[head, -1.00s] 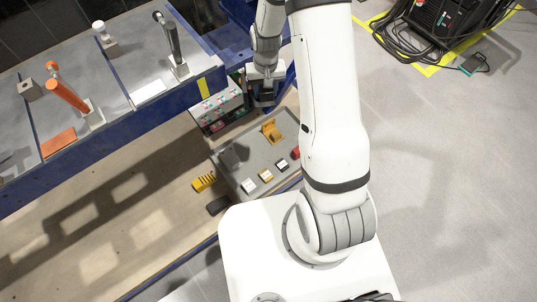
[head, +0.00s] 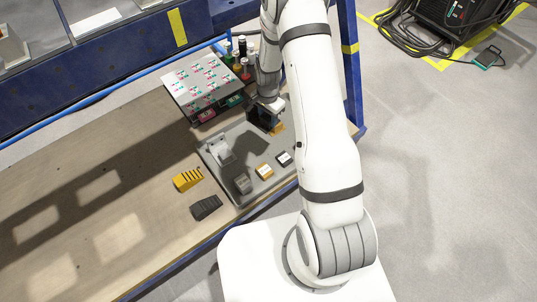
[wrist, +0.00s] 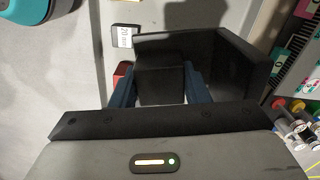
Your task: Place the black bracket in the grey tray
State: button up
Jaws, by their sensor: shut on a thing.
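The black bracket (wrist: 262,62) is an L-shaped part held between the two dark blue fingers of my gripper (wrist: 160,88) in the wrist view. In the head view the bracket (head: 261,117) is a dark shape under my gripper (head: 266,108), at the far end of the grey tray (head: 238,203). I cannot tell whether it touches the tray. A yellow-orange bracket (head: 279,129) shows just beside it, partly hidden. A grey bracket (head: 220,152) is at the tray's left side.
A panel of coloured markings (head: 203,80) stands behind. The bench at left is clear.

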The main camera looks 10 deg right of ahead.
notch_tip(320, 180, down, 9)
jog(key=m+b, duration=0.2)
jog(key=b, duration=0.6)
send_near(269, 150)
jog(key=shift+m, duration=0.3)
jog(key=f, duration=0.5)
jog(key=shift+w+f, duration=0.2)
jog(key=shift+f, duration=0.15)
jog(key=o, duration=1.3)
